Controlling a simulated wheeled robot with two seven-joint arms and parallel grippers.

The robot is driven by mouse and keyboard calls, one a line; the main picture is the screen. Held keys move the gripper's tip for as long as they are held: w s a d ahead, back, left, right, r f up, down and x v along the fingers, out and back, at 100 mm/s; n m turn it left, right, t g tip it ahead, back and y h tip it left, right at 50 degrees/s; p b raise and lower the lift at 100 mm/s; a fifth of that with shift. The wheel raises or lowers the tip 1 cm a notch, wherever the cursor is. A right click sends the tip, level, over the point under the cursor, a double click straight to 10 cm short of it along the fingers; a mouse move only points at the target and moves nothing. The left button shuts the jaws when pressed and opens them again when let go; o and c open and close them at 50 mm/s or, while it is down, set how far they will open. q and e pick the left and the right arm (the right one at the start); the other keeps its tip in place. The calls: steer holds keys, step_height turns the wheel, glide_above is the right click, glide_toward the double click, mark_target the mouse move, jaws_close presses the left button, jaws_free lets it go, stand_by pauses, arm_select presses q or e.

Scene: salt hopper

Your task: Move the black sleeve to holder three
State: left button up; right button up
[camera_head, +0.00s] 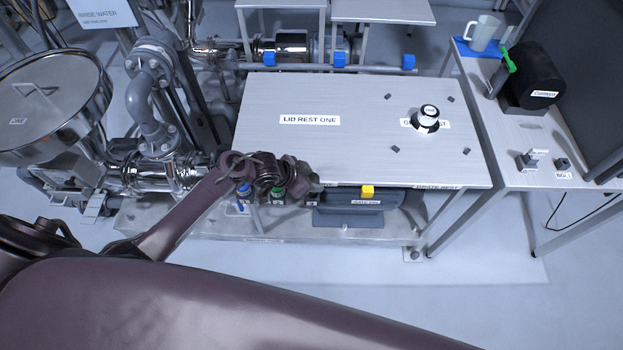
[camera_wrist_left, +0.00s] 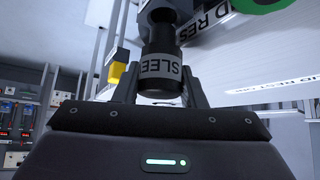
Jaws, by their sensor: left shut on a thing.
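The black sleeve (camera_wrist_left: 160,68) is in the left wrist view, with a white band whose lettering begins "SLEE". It stands between the two fingers of my left gripper (camera_wrist_left: 160,92), which is shut on it. In the head view my left gripper (camera_head: 298,180) is at the front edge of the table, above a low row of small fittings. There the sleeve cannot be told apart from the dark gripper. A blue piece (camera_head: 243,190) and a green piece (camera_head: 278,192) show in that row, partly covered by my arm. Holder three cannot be clearly identified. My right gripper is out of view.
The grey table (camera_head: 340,160) marked "LID REST ONE" is mostly bare. A black-and-white knob (camera_head: 428,117) stands at its right. Pipes and a round lidded vessel (camera_head: 55,105) stand left. A side bench (camera_head: 530,150) is right.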

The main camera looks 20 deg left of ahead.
arm_select(q)
steer(key=shift+f+b, duration=0.95)
steer(key=shift+f, duration=0.25)
steer(key=shift+s, duration=0.1)
steer(key=o, duration=1.3)
steer(key=shift+s, duration=0.15)
steer(key=shift+a, duration=0.1)
steer(key=shift+c, duration=0.7)
steer(key=o, duration=0.4)
steer(key=shift+a, duration=0.1)
